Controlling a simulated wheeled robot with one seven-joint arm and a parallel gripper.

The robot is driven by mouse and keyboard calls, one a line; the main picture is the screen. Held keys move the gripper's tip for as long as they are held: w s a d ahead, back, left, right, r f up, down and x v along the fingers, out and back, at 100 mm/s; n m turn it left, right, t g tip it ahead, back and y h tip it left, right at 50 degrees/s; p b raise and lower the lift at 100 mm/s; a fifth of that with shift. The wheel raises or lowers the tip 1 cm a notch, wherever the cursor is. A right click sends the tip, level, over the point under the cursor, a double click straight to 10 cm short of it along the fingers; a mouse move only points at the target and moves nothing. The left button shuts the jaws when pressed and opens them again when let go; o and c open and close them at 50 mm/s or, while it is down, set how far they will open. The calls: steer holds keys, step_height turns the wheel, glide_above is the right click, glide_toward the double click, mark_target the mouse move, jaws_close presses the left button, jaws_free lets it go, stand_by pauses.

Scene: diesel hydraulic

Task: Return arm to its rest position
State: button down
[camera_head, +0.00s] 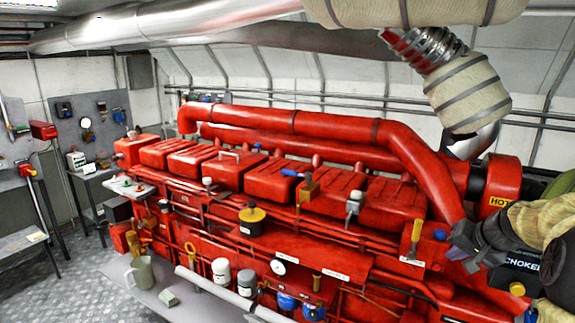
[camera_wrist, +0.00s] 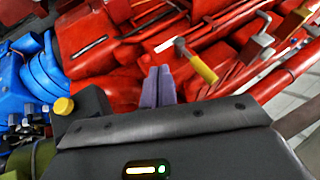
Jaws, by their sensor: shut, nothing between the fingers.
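My gripper (camera_head: 457,254) is at the right of the head view, in front of the red engine (camera_head: 270,185). My arm behind it is in a beige cover and enters from the right edge. In the wrist view the two purple-grey fingers (camera_wrist: 158,84) are together with nothing between them. They point toward the red engine body (camera_wrist: 105,85). A yellow-handled lever (camera_head: 415,238) stands just left of my gripper, and it also shows beside the fingers in the wrist view (camera_wrist: 202,68). I cannot tell how wide the gap between them is.
Blue parts (camera_wrist: 40,75) lie left of the fingers in the wrist view. A grey ledge (camera_head: 185,300) with a mug (camera_head: 141,277) runs along the front. Lagged pipes (camera_head: 468,92) hang overhead; open floor is at lower left.

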steer(key=s+a+f+n+g, duration=0.1)
steer(key=s+a+f, duration=0.1)
steer(key=a+f, duration=0.35)
steer(key=s+a+f+n+g, duration=0.2)
steer(key=s+a, duration=0.1)
steer(key=a, duration=0.6)
steer(key=s+a+f+n+g+b, duration=0.1)
steer(key=s+a+f+n, duration=0.1)
steer(key=s+a+f, duration=0.2)
steer(key=s+a+f+n+g+h, duration=0.1)
steer(key=s+a+f, duration=0.3)
steer(key=s+a, duration=0.4)
steer(key=shift+s+a+f+n+b, duration=0.2)
steer(key=shift+s+f+n+b, duration=0.3)
steer(key=shift+s, duration=0.65)
steer(key=shift+r, duration=0.2)
steer(key=shift+w, duration=0.15)
steer(key=shift+a, duration=0.1)
